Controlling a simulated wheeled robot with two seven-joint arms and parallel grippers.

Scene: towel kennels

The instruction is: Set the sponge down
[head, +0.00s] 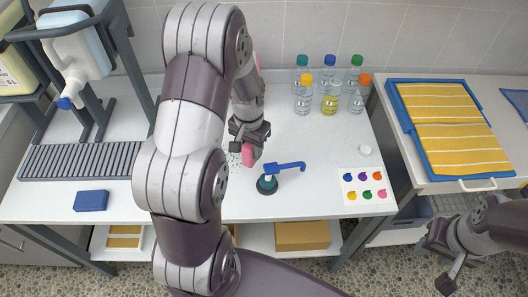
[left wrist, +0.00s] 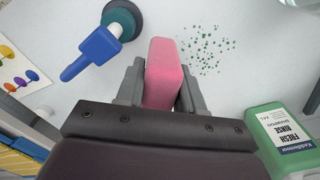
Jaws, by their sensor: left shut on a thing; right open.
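The pink sponge (head: 248,156) is held in my left gripper (head: 249,142) over the middle of the white table. It also shows in the left wrist view (left wrist: 164,72), clamped between the two fingers with its end sticking out past them. Whether its lower end touches the tabletop cannot be told. My right gripper (head: 441,264) is open and empty at the lower right, off the table's right side. My left arm hides part of the table.
A blue-handled pump (head: 268,183) stands close right of the sponge. Green specks (left wrist: 210,50) lie beside the sponge. Capped bottles (head: 329,103) stand at the back. A colour-dot card (head: 364,192) lies at right, a blue block (head: 91,200) at left. A green shampoo bottle (left wrist: 285,142) stands nearby.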

